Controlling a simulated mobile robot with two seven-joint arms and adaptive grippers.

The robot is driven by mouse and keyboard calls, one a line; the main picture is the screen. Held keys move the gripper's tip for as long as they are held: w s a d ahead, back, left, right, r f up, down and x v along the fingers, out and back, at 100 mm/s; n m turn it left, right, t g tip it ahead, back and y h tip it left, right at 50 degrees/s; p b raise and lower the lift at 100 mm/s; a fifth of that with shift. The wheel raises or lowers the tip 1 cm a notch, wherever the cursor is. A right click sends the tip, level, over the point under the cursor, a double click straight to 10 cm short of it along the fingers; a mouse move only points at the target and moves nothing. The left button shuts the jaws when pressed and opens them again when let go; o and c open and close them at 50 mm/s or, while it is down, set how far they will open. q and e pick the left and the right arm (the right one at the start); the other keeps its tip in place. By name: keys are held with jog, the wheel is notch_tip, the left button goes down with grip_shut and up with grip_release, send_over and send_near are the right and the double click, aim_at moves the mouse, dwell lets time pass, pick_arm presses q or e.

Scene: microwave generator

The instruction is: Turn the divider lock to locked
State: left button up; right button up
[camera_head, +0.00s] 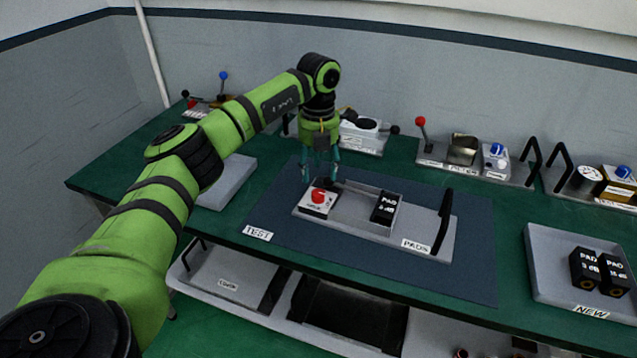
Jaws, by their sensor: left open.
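A white block with a red knob (318,196) stands at the left end of a grey tray (345,222) marked PADS. It may be the divider lock, but its label is too small to read and I cannot tell which way the knob is turned. My left gripper (320,175) points down with its fingers apart and empty, just above and behind the red knob. I cannot tell whether a finger touches the block. My right gripper is out of view.
A black PAD block (384,208) and a black upright handle (443,222) are on the tray, right of the knob. The tray lies on a dark blue mat (480,270) marked TEST. Devices with levers (421,132) line the back. A tray marked NEW (545,262) stands right.

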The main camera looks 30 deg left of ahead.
aim_at(318, 193)
pick_arm(q)
notch_tip(318, 193, up, 5)
jog(key=shift+r, duration=0.1)
dwell(0.7)
